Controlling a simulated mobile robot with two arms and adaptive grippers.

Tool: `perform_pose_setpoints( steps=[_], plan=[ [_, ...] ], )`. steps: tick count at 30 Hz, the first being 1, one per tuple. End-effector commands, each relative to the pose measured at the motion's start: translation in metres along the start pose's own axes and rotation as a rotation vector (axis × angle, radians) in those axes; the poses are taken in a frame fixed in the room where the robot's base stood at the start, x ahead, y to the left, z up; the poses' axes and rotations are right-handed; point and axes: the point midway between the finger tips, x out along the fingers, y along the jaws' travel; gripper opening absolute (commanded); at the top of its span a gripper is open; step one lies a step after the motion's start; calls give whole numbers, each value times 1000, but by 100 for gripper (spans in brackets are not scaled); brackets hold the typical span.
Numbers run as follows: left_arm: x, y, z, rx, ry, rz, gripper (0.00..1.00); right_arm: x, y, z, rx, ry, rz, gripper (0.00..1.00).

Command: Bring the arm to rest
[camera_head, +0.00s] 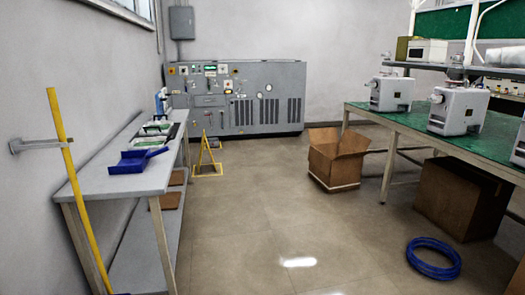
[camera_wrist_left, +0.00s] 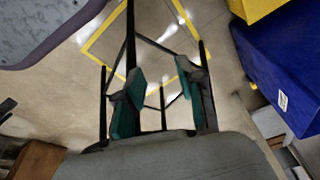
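My left gripper (camera_wrist_left: 160,98) shows in the left wrist view. Its two fingers with green pads stand apart, and nothing is between them. Bare floor with yellow lines (camera_wrist_left: 104,38) lies beyond the fingers. Neither of my arms shows in the head view, and my right gripper is in neither view.
A grey bench (camera_head: 99,180) with a blue tray (camera_head: 138,160) stands left, behind a yellow pole (camera_head: 72,185). A green-topped table (camera_head: 405,122) with white machines (camera_head: 391,93) stands right. An open carton (camera_head: 335,160) and blue hose coil (camera_head: 433,259) lie on the floor. The middle floor is clear.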

Motion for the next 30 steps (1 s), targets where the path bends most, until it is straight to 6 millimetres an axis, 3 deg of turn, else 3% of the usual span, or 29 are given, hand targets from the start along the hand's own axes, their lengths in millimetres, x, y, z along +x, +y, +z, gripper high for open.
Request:
perform_pose_setpoints(
  steps=[3,9,10,17,25,30],
  plan=[
    [39,2,21,3,-23,2,38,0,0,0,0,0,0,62],
    [82,4,56,8,-48,5,38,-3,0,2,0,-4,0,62],
    [75,4,59,9,-52,6,38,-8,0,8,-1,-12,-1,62],
    [69,5,103,17,-86,9,38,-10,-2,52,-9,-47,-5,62],
    [41,5,176,28,-131,13,38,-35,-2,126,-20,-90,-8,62],
    [33,4,197,31,-139,13,38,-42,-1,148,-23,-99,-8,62]
  ],
)
